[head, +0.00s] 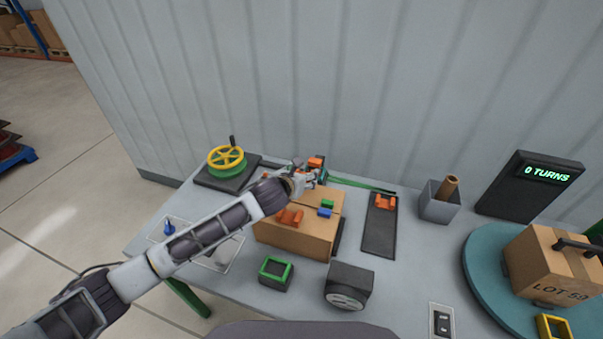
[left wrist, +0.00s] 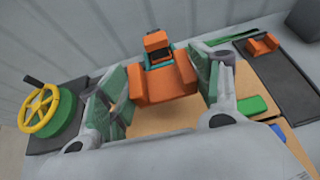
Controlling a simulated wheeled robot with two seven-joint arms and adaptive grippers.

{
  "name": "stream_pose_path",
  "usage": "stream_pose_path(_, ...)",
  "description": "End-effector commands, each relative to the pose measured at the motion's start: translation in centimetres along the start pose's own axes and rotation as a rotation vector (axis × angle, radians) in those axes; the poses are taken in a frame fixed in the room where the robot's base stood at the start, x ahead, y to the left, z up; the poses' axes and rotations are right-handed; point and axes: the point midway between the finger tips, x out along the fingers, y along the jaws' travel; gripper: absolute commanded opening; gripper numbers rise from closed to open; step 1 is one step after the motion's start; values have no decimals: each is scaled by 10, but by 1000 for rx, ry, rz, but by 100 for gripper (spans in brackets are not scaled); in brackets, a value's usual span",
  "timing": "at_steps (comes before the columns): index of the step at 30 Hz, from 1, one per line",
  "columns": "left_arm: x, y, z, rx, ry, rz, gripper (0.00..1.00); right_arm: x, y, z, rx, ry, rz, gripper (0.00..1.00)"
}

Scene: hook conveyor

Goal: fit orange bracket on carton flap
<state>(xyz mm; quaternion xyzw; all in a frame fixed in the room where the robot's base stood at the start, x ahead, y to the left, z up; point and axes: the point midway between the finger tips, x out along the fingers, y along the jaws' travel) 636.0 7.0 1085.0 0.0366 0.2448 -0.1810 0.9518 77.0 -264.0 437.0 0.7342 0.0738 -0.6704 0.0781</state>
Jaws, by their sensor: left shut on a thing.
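The brown carton (head: 295,238) stands on the table, below my left gripper. My left gripper (head: 306,180) is above the carton's far edge. In the left wrist view, my left gripper (left wrist: 165,88) has its green-padded fingers either side of an orange bracket (left wrist: 165,87) and is shut on it. The carton top (left wrist: 160,122) shows below. Whether the bracket touches a flap cannot be told. My right gripper is not in view.
An orange and teal object (head: 316,162) stands behind the carton. A yellow handwheel (head: 226,158) is at left. A dark strip (head: 380,235) with an orange piece (head: 384,202) lies right. A black block (head: 349,282) and a green-rimmed block (head: 276,271) stand in front.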

Motion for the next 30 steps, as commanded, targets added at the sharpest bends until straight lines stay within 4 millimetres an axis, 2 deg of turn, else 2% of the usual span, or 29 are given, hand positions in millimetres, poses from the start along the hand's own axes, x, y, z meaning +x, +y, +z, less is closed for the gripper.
stream_pose_path(15,16,0,-28,-1,0,0,41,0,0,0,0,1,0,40)
stream_pose_path(30,18,0,-32,0,0,0,41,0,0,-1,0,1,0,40)
